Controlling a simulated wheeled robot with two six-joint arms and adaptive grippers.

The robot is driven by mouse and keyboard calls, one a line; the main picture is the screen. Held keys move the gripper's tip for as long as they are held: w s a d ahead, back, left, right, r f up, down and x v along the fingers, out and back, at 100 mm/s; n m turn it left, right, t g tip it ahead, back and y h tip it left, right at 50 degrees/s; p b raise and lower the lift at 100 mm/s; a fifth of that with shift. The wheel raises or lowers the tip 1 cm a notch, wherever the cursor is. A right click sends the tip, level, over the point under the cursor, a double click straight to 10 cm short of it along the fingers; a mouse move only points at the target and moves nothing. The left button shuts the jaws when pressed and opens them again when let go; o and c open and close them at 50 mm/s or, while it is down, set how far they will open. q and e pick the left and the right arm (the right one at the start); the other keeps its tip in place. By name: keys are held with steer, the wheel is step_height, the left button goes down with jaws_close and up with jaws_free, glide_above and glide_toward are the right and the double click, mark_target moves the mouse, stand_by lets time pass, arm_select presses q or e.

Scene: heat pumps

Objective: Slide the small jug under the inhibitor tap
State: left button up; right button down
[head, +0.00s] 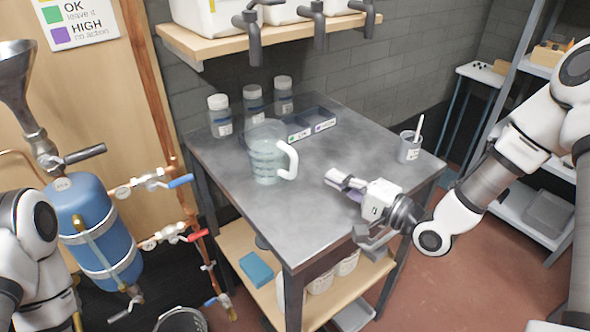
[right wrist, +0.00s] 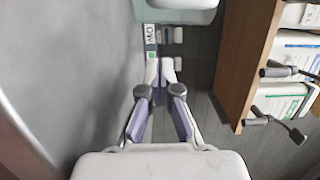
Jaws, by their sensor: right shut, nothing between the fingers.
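A clear jug (head: 265,155) with a white handle and pale liquid stands upright on the grey metal table (head: 330,225), left of my right gripper. Part of what looks like it shows at the top of the right wrist view (right wrist: 180,12). My right gripper (head: 338,181) is shut and empty low over the table, pointing left, with a gap to the handle. Its fingertips show close together in the right wrist view (right wrist: 160,72). Dark taps (head: 254,45) hang from white containers on the shelf; I cannot tell which is the inhibitor tap. My left gripper is not in view.
Several lidded jars (head: 219,115) and a labelled dark tray (head: 318,120) stand behind the jug. A grey cup (head: 409,147) with a white stick stands at the table's right. The wooden shelf (head: 215,48) overhangs the back. The front tabletop is clear.

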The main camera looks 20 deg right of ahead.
mark_target(275, 158)
steer(key=x, duration=0.5)
steer(key=shift+w+a, duration=0.45)
steer(key=shift+a, duration=0.7)
steer(key=shift+w+a, duration=0.3)
steer(key=shift+a, duration=0.65)
